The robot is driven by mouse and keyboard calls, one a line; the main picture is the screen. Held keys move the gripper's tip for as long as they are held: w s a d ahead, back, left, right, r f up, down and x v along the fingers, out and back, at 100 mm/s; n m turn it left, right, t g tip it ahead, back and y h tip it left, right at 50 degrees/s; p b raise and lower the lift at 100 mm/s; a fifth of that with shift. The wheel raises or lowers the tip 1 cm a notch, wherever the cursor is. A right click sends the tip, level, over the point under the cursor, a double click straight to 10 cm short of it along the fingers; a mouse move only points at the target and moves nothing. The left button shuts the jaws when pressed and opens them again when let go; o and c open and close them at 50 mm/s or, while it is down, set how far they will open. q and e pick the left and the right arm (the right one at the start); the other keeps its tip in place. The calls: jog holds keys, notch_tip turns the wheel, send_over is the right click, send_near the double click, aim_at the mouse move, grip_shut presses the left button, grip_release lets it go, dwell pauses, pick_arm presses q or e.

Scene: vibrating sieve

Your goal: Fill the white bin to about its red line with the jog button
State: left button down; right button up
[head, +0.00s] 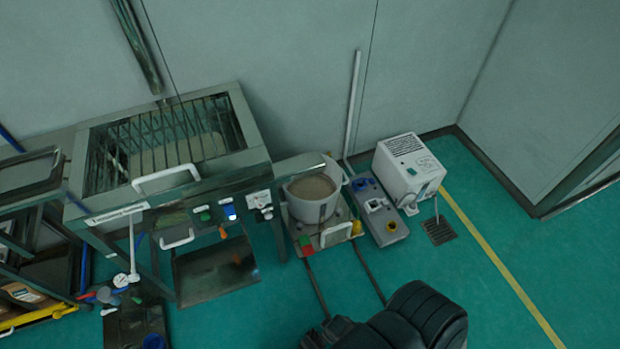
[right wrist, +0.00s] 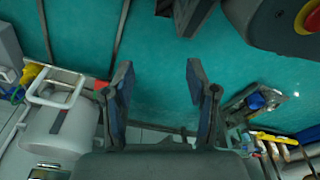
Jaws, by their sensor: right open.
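The white bin (head: 311,211) stands upright under the spout of the sieve, with pale brown material inside. I cannot make out its red line. A white container, likely the bin, shows at the lower left of the right wrist view (right wrist: 62,128). The sieve's front panel has a green button (head: 204,216), a blue switch (head: 229,211) and an orange knob (head: 222,232). I cannot tell which control is the jog button. My right gripper (right wrist: 160,90) is open and empty, with teal floor beyond its fingers. My left gripper is not in view.
The sieve (head: 225,172) has a barred hopper and white handles. A grey unit (head: 386,222) and a white box (head: 409,168) stand right of the bin. A shelf (head: 30,200) is at the far left. The floor at the right is clear.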

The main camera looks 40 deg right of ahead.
grip_shut()
dwell(1.1)
